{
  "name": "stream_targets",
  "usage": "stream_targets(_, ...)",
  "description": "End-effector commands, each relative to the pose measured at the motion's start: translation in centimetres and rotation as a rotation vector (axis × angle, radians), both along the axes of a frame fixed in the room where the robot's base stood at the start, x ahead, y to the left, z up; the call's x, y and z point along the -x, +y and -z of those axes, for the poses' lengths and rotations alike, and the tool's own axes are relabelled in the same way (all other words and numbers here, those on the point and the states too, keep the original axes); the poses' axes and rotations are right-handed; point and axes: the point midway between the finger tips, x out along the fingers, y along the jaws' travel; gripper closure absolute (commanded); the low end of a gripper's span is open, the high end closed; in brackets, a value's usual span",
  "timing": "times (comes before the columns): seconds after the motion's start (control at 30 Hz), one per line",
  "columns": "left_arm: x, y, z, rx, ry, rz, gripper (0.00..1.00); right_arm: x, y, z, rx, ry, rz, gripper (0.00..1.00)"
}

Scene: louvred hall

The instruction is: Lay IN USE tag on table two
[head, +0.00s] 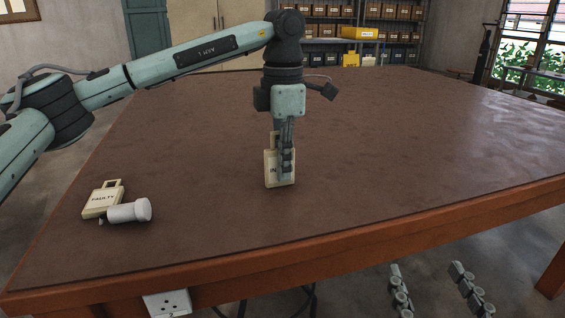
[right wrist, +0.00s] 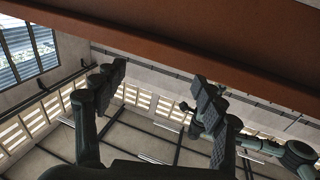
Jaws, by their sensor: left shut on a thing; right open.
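A cream tag (head: 271,179) stands upright in my left gripper (head: 286,172), which is shut on it; its lettering is mostly hidden, with only "IN" showing. Its lower edge is at or just above the brown top of the table (head: 400,150), and I cannot tell whether it touches. A plate with a "2" (head: 168,303) is on the table's front edge. My right gripper (head: 430,285) is open and empty, low in front of the table edge. Its spread fingers also show in the right wrist view (right wrist: 160,85).
A cream tag marked FAULTY (head: 102,200) lies at the table's left, beside a white cylinder (head: 129,211) on its side. The table's middle and right are clear. Shelves with boxes (head: 330,28) stand behind. The table's underside edge (right wrist: 200,50) crosses the right wrist view.

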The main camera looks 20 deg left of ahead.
Motion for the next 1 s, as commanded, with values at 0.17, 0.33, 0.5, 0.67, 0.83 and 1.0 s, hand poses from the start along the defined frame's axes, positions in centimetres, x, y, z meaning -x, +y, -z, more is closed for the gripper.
stream_targets(0.17,0.0,0.0,0.0,0.000,0.000,0.000,0.69,0.0,0.0,-0.1,-0.002,-0.003,-0.001,0.30)
stream_targets(0.33,0.0,0.0,0.0,0.000,0.000,0.000,0.68,0.0,0.0,-0.1,-0.002,-0.003,-0.001,0.30)
stream_targets(0.5,0.0,0.0,-0.2,0.001,-0.001,0.000,0.68,0.0,0.0,-0.1,0.000,0.000,-0.001,0.30)
stream_targets(0.67,-0.1,0.0,-2.0,0.002,-0.003,-0.001,0.68,-0.2,-0.6,1.1,0.027,0.055,0.013,0.30)
stream_targets(0.83,-0.1,-0.1,-5.8,0.001,-0.003,0.000,0.68,-0.2,-1.6,3.3,0.073,0.152,0.033,0.30)
stream_targets(1.0,-0.1,-0.1,-9.3,0.000,-0.001,0.001,0.68,-0.1,-2.8,5.5,0.118,0.251,0.055,0.30)
